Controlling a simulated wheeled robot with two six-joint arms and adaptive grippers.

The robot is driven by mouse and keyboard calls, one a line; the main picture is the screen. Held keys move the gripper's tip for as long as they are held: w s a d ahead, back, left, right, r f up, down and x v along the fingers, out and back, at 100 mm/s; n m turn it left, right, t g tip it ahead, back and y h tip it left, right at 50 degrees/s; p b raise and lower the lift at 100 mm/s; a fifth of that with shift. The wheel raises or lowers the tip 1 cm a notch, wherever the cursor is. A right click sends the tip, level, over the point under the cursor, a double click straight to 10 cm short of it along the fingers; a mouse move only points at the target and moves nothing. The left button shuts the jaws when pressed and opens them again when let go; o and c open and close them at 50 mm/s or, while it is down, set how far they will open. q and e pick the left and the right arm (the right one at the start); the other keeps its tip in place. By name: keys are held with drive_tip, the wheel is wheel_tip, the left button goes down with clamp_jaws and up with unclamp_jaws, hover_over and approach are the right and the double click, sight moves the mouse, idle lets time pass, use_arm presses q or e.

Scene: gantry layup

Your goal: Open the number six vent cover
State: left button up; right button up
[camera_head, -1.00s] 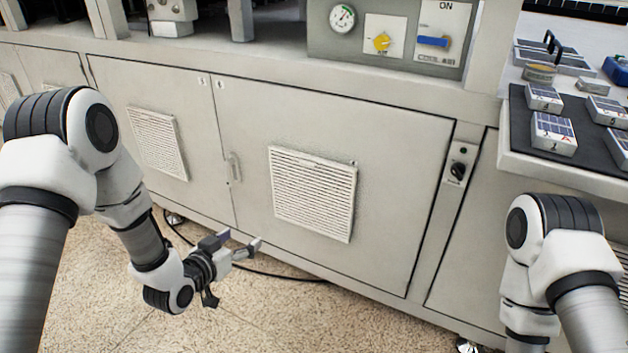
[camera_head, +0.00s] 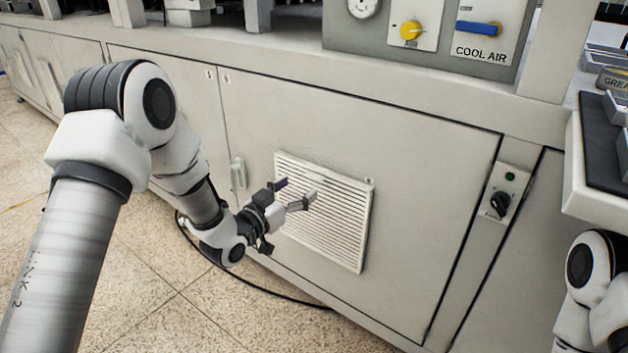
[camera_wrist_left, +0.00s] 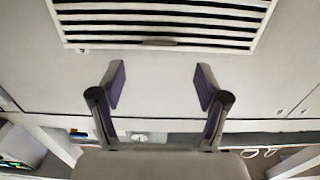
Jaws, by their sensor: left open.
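A white louvred vent cover (camera_head: 345,225) sits on the large grey cabinet door and looks flush with it. I can read no number on it. In the left wrist view the slatted cover (camera_wrist_left: 165,46) fills the top, with a small dark tab at the middle of its near edge. My left gripper (camera_head: 296,192) is in front of the cover's left part in the head view, fingers apart and empty. In the left wrist view the two fingers of the left gripper (camera_wrist_left: 161,82) point toward the cover's tab edge, apart from it. My right gripper is out of view.
A door handle (camera_head: 239,172) is left of the cover. A control panel (camera_head: 440,62) with a yellow knob and blue switch is above, and a black rotary switch (camera_head: 500,204) is to the right. A worktop (camera_head: 590,190) juts out at right. A black cable (camera_head: 265,293) lies on the floor.

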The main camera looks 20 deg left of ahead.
sight(313, 178)
use_arm(q)
drive_tip(key=x, duration=0.2)
drive_tip(key=b+x, duration=0.1)
drive_tip(key=x, duration=0.1)
drive_tip(key=shift+w+d+f, duration=0.15)
drive_tip(key=shift+w+f, duration=0.05)
drive_tip(key=shift+w, duration=0.15)
drive_tip(key=shift+w+r, duration=0.1)
drive_tip(key=shift+w, duration=0.15)
clamp_jaws()
